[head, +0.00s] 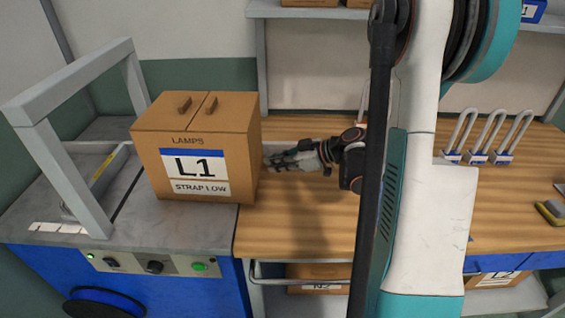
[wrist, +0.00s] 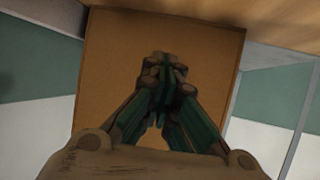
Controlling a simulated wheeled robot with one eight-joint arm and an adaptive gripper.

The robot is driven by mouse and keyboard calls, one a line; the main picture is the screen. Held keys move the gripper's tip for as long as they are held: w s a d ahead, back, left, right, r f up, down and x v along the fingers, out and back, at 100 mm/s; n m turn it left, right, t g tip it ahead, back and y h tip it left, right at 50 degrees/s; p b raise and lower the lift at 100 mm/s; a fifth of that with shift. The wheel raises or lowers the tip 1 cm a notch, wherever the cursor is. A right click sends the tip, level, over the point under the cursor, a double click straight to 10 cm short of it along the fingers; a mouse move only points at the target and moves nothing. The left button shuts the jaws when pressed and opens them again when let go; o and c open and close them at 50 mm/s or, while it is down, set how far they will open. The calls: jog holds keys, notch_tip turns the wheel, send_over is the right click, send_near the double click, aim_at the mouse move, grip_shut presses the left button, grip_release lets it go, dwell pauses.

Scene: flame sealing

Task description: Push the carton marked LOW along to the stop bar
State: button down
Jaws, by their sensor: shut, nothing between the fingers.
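My gripper (head: 268,163) is shut and empty at the carton's right side. In the wrist view the shut fingers (wrist: 163,62) point at the carton's plain side (wrist: 205,50). I cannot tell whether they touch it. A low grey bar with a yellow mark (head: 105,172) lies left of the carton, partly hidden behind the frame post.
A grey metal arch (head: 70,85) spans the machine top left of the carton. The machine's front has a control panel (head: 155,265). Several padlocks (head: 478,155) stand on the wooden bench (head: 300,225) at right. Bare machine top lies between carton and arch.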

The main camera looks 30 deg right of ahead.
jog(key=shift+a, duration=0.1)
dwell(0.4)
jog(key=shift+w+a+b, duration=0.25)
jog(key=shift+w+a, duration=1.8)
jog(key=shift+a, duration=0.75)
jog(key=shift+w+a+b, duration=0.3)
jog(key=shift+w+a, duration=1.75)
jog(key=shift+a, duration=0.7)
jog(key=shift+w+a+b, duration=0.25)
jog(key=shift+w+a, duration=1.8)
jog(key=shift+a, duration=0.75)
jog(key=shift+s+d, duration=0.6)
jog(key=shift+d, duration=0.25)
jog(key=shift+s+d, duration=0.55)
jog(key=shift+d, duration=0.25)
jog(key=shift+s+d, duration=0.6)
jog(key=shift+d, duration=0.25)
